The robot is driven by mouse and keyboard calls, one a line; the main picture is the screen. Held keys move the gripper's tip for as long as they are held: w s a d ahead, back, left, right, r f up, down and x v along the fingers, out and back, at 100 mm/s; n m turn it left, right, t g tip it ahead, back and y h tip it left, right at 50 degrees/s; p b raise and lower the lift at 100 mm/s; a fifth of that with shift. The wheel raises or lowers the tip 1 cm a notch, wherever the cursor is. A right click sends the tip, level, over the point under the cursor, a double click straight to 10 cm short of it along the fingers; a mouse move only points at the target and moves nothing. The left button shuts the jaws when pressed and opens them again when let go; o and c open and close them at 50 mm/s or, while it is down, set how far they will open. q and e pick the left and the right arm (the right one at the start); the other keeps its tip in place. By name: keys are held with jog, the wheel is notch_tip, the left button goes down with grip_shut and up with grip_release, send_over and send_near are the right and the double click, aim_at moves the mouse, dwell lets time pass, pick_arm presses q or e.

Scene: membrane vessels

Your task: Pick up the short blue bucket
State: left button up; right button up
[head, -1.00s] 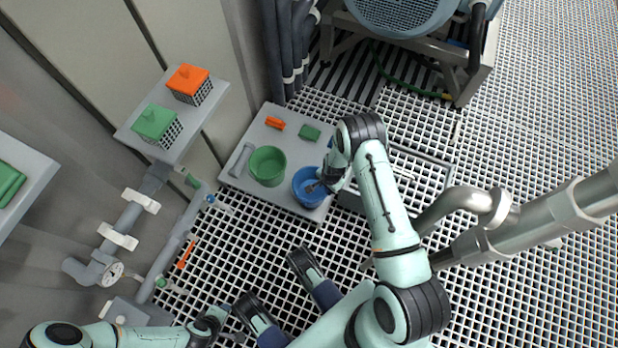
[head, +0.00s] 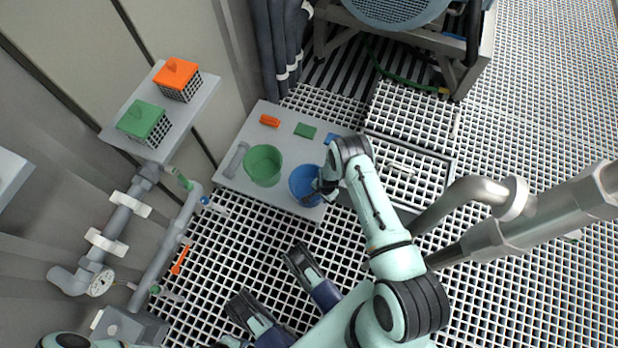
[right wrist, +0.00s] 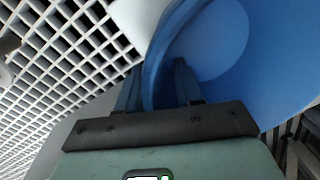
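The short blue bucket (head: 300,181) stands on the grey shelf (head: 231,177), at its near right corner beside a green bucket (head: 263,164). My right gripper (head: 318,192) is at the right side of its rim. In the right wrist view the blue bucket (right wrist: 270,60) fills the upper right. One finger of my right gripper (right wrist: 160,88) is inside the bucket and the other is outside, with the wall between them. I cannot tell whether they press on the wall.
An orange item (head: 269,120) and a flat green item (head: 305,130) lie at the back of the shelf, and a grey cylinder (head: 236,159) at its left. Pipes with valves (head: 175,240) run along the left. A thick metal pipe (head: 540,215) is at the right.

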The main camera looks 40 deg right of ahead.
grip_shut()
jog(key=shift+r, duration=0.1)
dwell(1.2)
